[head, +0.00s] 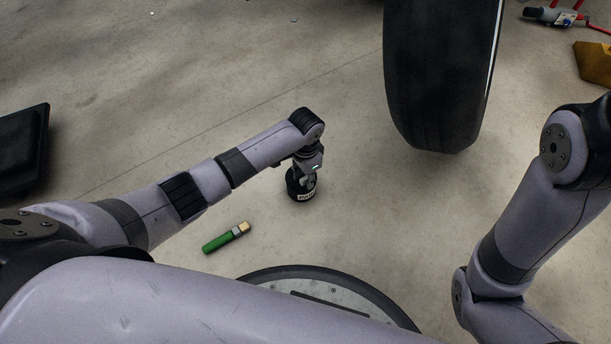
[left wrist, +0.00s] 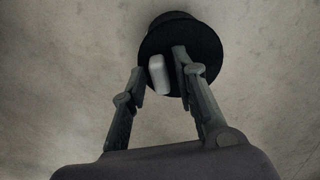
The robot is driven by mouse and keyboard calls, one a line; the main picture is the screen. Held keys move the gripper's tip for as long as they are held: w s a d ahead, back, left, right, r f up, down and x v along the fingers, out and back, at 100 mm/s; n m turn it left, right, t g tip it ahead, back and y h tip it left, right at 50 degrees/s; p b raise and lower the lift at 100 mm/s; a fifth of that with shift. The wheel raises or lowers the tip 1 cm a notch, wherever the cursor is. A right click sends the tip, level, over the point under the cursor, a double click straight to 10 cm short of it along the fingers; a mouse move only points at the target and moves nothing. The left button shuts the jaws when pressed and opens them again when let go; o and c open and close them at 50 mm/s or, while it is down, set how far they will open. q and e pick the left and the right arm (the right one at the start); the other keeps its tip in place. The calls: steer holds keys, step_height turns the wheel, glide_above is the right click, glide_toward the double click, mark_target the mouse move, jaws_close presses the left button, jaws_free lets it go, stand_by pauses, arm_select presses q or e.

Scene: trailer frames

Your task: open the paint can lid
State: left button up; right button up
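The paint can (head: 300,187) is a small black can with a white label, upright on the concrete floor below my left gripper. In the left wrist view its dark round shape (left wrist: 200,38) lies beyond the fingertips. A pale block (left wrist: 158,74) shows against it between the fingers; I cannot tell if it belongs to the lid. My left gripper (head: 309,172) points down at the can's top. In the left wrist view its fingers (left wrist: 160,66) stand apart, with no clear grip on the can. The gripper partly hides the lid. My right gripper is out of view; only its arm shows at right.
A green-handled paintbrush (head: 226,238) lies on the floor left of the can. A large black tire (head: 440,75) stands behind right. A black box (head: 22,150) is at far left, a yellow block (head: 594,64) at far right.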

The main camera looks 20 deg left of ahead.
arm_select(q)
jaws_close()
stand_by(0.6)
